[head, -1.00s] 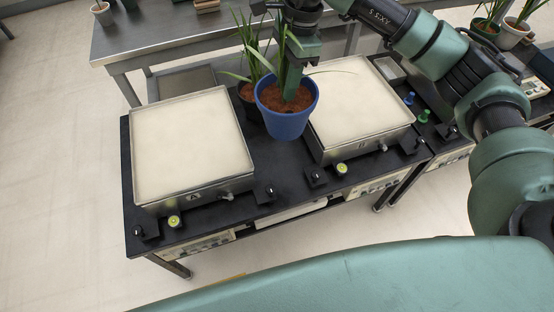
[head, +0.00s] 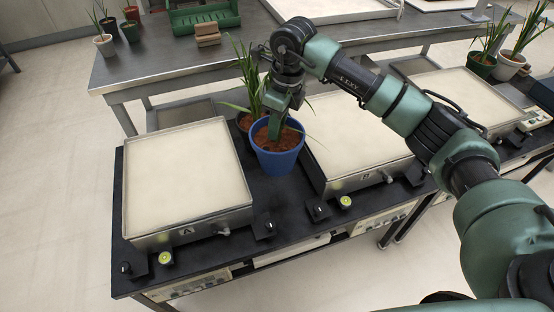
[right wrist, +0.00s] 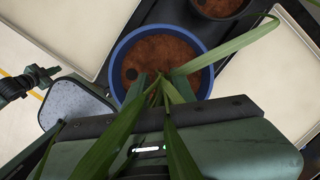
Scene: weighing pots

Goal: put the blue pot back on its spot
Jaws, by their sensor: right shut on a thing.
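The blue pot (head: 278,160) holds brown soil and a green leafy plant. In the head view it is upright over the black bench, in the gap between the two weighing pans. I cannot tell whether its base touches the bench. The spot itself is not clearly visible. My left gripper is not seen in the head view.
A darker pot with a plant (head: 245,122) stands close behind the blue pot. Pan A (head: 185,175) is left and pan B (head: 360,140) right, both bare. Knobs (head: 265,228) line the bench front. A metal table (head: 150,65) stands behind.

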